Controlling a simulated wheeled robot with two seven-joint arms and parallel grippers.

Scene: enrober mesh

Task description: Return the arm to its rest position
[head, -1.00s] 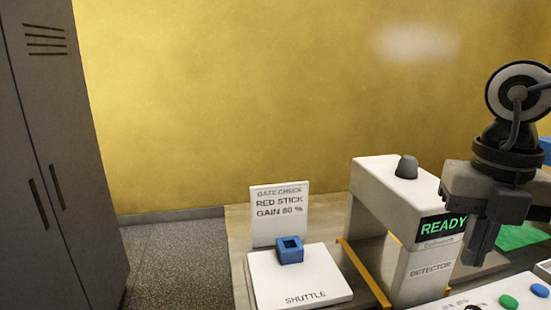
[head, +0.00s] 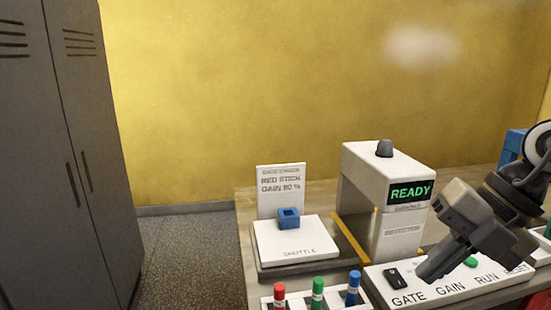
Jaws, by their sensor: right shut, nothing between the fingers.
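My right gripper (head: 428,276) is shut and empty. It hangs tilted over the white control panel (head: 402,297), in front of the detector, with its fingertips near the black switch. It hides part of the panel. My left gripper is not in view. The white detector arch (head: 357,160) stands upright behind the gripper, and its screen (head: 409,192) reads READY in green. The gripper looks apart from the detector.
A white shuttle plate (head: 313,240) holds a blue square holder (head: 288,218). A sign (head: 281,172) stands behind it. A rack with red (head: 279,295), green (head: 317,293) and blue (head: 353,288) sticks sits at the front. Grey lockers (head: 85,150) stand left.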

